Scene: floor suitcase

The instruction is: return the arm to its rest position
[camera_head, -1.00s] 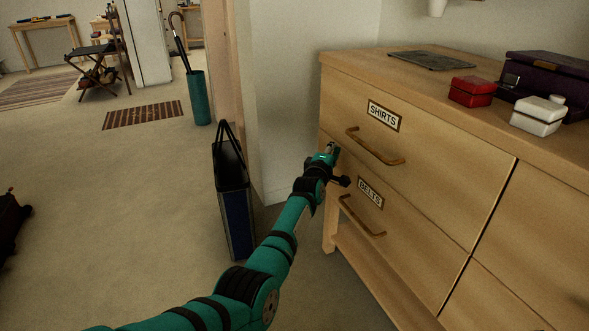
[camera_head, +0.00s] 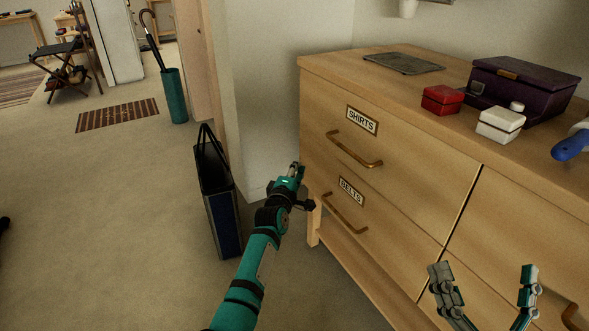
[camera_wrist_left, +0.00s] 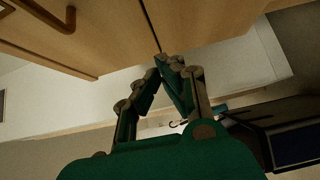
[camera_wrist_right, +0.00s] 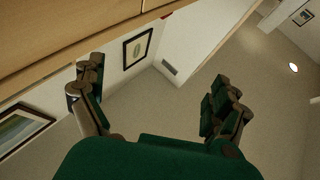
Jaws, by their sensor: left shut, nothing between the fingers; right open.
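My left arm comes in from the bottom of the head view, and its gripper (camera_head: 297,172) is at the left front edge of the dresser, beside the shirts and belts drawers. In the left wrist view its fingers (camera_wrist_left: 168,62) meet at the tips with nothing between them, close to the dresser wood. I cannot tell whether they touch it. My right gripper (camera_head: 486,275) stands at the bottom right of the head view, in front of the dresser. In the right wrist view its fingers (camera_wrist_right: 155,95) are wide apart and empty.
The dresser (camera_head: 400,120) has closed drawers with brass handles. On top are a red box (camera_head: 441,100), a white box (camera_head: 500,124), a purple case (camera_head: 525,88) and a grey mat (camera_head: 403,63). A dark blue bag (camera_head: 218,195) stands left of my left arm. Open floor lies further left.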

